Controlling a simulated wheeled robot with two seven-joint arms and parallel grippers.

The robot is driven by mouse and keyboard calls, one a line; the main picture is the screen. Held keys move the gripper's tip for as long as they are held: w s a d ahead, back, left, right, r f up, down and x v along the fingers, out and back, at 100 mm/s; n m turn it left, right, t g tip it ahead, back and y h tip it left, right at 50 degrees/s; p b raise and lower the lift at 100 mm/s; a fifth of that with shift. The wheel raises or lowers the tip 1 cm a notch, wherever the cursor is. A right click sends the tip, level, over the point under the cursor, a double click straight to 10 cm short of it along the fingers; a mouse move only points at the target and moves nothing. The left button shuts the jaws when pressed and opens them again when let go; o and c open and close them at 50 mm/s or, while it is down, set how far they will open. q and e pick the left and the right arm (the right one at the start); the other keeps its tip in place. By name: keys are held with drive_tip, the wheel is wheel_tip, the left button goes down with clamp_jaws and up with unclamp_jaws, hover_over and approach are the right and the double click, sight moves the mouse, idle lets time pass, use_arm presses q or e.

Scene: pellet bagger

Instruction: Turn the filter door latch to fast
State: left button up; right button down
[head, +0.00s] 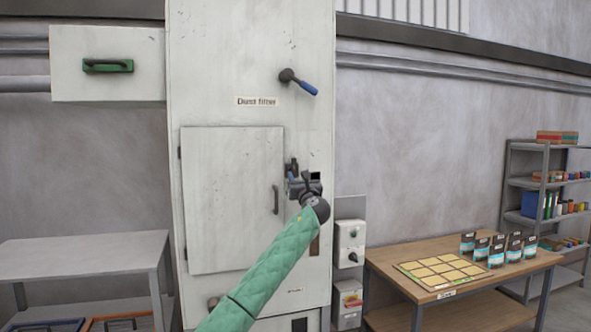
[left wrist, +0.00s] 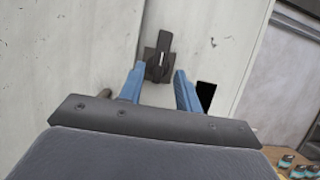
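The filter door (head: 233,200) is a pale panel on the tall cabinet labelled "Dust filter", and it looks closed. Its dark latch (head: 292,168) sits at the door's right edge, partly hidden by my gripper. In the left wrist view the latch (left wrist: 158,58) is a black lever on a dark plate, a little tilted. My left gripper (head: 302,180) is in front of the latch. In the left wrist view its two blue fingers (left wrist: 158,88) are apart, one on each side of the latch's lower end, with gaps visible. My right gripper is not in view.
A dark door handle (head: 276,199) is left of the latch. A blue-gripped lever (head: 299,82) sits above, and a green handle (head: 107,66) at upper left. Grey switch boxes (head: 349,243) and a wooden table (head: 470,270) with bags stand to the right. A grey table (head: 85,250) stands left.

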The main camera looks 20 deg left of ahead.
sight(293, 171)
use_arm(q)
drive_tip(key=shift+p+x, duration=0.6)
drive_tip(key=shift+x, duration=0.85)
clamp_jaws()
drive_tip(key=shift+f, duration=0.1)
